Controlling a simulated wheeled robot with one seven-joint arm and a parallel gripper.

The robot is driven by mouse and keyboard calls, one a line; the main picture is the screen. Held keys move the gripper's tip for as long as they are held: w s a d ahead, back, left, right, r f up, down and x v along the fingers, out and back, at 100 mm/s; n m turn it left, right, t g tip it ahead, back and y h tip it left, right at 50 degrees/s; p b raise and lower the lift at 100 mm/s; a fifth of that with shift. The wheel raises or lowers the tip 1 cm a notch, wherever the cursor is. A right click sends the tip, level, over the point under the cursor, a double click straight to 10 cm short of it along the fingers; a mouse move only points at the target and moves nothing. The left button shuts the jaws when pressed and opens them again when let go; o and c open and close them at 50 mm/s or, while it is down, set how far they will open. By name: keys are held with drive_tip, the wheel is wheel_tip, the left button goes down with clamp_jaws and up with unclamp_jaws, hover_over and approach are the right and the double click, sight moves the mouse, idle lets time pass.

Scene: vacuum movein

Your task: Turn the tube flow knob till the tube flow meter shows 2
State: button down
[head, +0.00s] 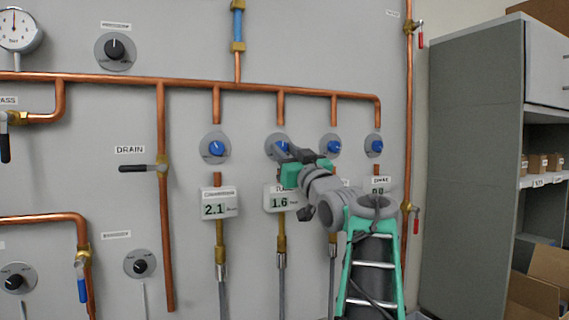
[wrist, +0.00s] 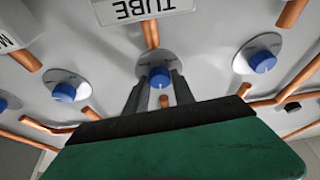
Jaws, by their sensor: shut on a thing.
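The tube flow knob (wrist: 159,76) is blue and sits on a round grey plate on the wall panel. In the wrist view my gripper (wrist: 158,86) has its two dark fingers on either side of this knob, shut on it. In the head view the knob's plate (head: 271,146) is partly hidden behind my gripper (head: 284,150). The tube flow meter (head: 279,201) below it reads 1.6, and its label is partly covered by my arm. The TUBE label (wrist: 150,8) shows upside down in the wrist view.
Similar blue knobs stand on both sides: one at the left (head: 216,148), others at the right (head: 333,146) and far right (head: 376,146). The left meter (head: 219,203) reads 2.1. Copper pipes (head: 200,84) run along the panel. A grey cabinet (head: 473,170) stands at the right.

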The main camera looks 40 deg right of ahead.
drive_tip(key=n+y, duration=0.2)
drive_tip(key=n, duration=0.1)
drive_tip(key=n+y, duration=0.1)
drive_tip(key=n, duration=0.3)
drive_tip(key=shift+d+r+y+b, duration=0.1)
drive_tip(key=shift+d+y+b, duration=0.05)
drive_tip(key=shift+y+b, duration=0.25)
drive_tip(key=c, duration=1.1)
unclamp_jaws()
drive_tip(key=shift+o, duration=0.2)
drive_tip(key=b+v, duration=0.2)
drive_tip(key=v, duration=0.5)
drive_tip(key=shift+s, duration=0.4)
drive_tip(key=shift+f, duration=0.25)
